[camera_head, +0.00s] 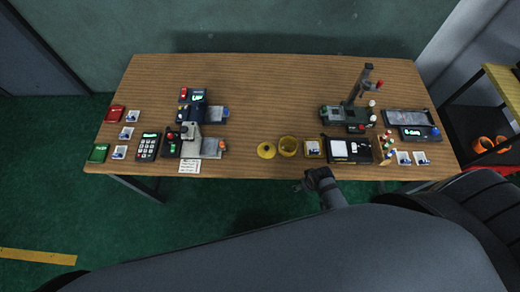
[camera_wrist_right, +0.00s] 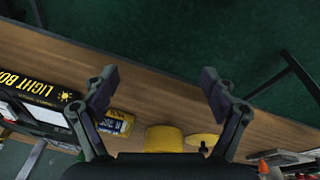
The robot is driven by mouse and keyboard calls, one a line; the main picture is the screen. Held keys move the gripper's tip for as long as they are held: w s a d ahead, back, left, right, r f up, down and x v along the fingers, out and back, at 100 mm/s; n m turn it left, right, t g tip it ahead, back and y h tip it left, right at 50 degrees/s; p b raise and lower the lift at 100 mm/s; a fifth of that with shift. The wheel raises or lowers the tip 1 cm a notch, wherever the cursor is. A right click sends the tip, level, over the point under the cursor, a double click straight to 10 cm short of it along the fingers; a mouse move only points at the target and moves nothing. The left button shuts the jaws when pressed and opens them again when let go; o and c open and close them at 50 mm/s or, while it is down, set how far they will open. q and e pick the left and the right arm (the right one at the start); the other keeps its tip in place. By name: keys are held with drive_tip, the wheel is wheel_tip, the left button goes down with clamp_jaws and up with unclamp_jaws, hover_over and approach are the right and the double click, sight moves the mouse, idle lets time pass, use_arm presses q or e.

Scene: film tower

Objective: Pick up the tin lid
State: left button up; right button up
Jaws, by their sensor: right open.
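The tin lid (camera_head: 266,151) is a round, flat yellow disc lying near the table's front edge, left of the open yellow tin (camera_head: 288,146). In the right wrist view the lid (camera_wrist_right: 201,139) shows low in the picture, just right of the tin (camera_wrist_right: 163,137). My right gripper (camera_head: 303,187) is in front of the table's front edge, to the right of the lid and apart from it. Its two fingers (camera_wrist_right: 158,80) are spread wide with nothing between them. My left gripper is not in view.
A grey device (camera_head: 190,138) and a white note (camera_head: 189,167) are to the left. The table (camera_head: 255,100) is bare in its middle and back.

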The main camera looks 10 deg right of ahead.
drive_tip(key=w+a+r+n, duration=0.1)
drive_tip(key=w, duration=0.2)
drive_tip(key=w+a+r+n+p, duration=0.1)
drive_tip(key=w+a, duration=0.1)
drive_tip(key=w, duration=0.1)
drive_tip(key=w+a+r+n+p, duration=0.1)
drive_tip(key=w+r, duration=0.1)
drive_tip(key=w, duration=0.1)
drive_tip(key=shift+w+a+r+n+g, duration=0.1)
drive_tip(key=shift+w+a+n+g, duration=0.05)
drive_tip(key=shift+w+n+g, duration=0.25)
drive_tip(key=w+a+r+n+g+p, duration=0.2)
drive_tip(key=w+a+r+n, duration=0.3)
drive_tip(key=w+a+r, duration=0.3)
drive_tip(key=b, duration=0.6)
hover_over(267, 148)
drive_tip(key=shift+n+y, duration=0.3)
drive_tip(key=shift+y, duration=0.1)
wheel_tip(267, 148, down, 6)
drive_tip(key=shift+f, duration=0.2)
drive_tip(key=shift+w+r, duration=0.1)
wheel_tip(267, 148, down, 6)
drive_tip(key=b, duration=0.6)
drive_tip(key=shift+r+b, duration=0.25)
drive_tip(key=shift+b, duration=0.1)
drive_tip(key=shift+r, duration=0.25)
drive_tip(key=shift+c, duration=0.4)
